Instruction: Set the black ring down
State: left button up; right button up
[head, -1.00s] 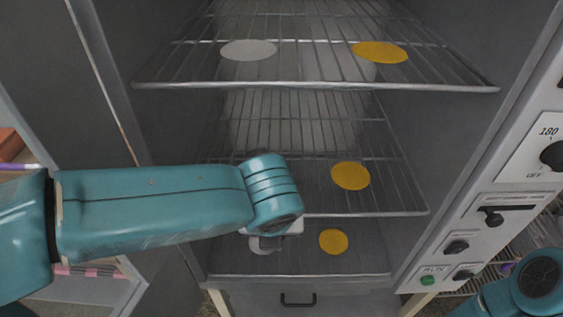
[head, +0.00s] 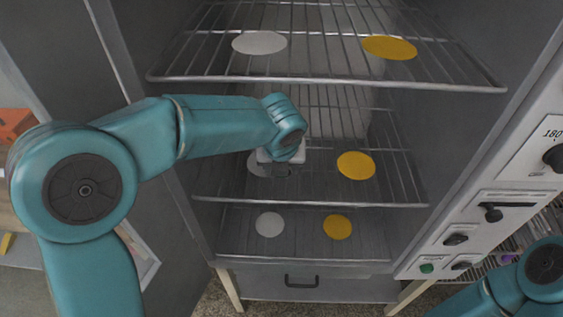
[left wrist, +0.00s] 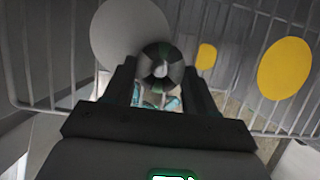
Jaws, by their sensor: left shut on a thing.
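My left gripper (head: 280,170) is inside the cabinet, by the left part of the middle shelf. In the left wrist view its two dark fingers (left wrist: 160,76) are shut on a small round piece with black and pale parts, which I take for the black ring (left wrist: 160,49). In the head view the ring is too small and dark to make out. A white disc (head: 256,162) on the middle shelf is partly hidden by the gripper. A large white disc (left wrist: 122,30) lies just past the ring in the wrist view. I cannot tell whether the ring touches it.
Yellow discs (head: 356,165) mark the right side of each shelf, and white discs (head: 259,42) the left. The wire upper shelf (head: 330,80) overhangs the arm. Cabinet walls flank it; a knob panel (head: 490,213) stands right. My right arm shows at lower right.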

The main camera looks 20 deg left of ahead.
pick_arm(q)
jog(key=shift+w+f, duration=0.15)
jog(key=shift+f, duration=0.1)
jog(key=o, duration=1)
jog(key=shift+o, duration=0.2)
jog(key=shift+r, duration=0.15)
jog(key=shift+r, duration=0.4)
jog(key=s+d+b, duration=0.2)
jog(key=s+d, duration=0.1)
jog(key=s, duration=0.9)
jog(key=shift+d+r+b, duration=0.2)
jog(key=shift+d+b, duration=0.1)
jog(key=shift+b, duration=0.1)
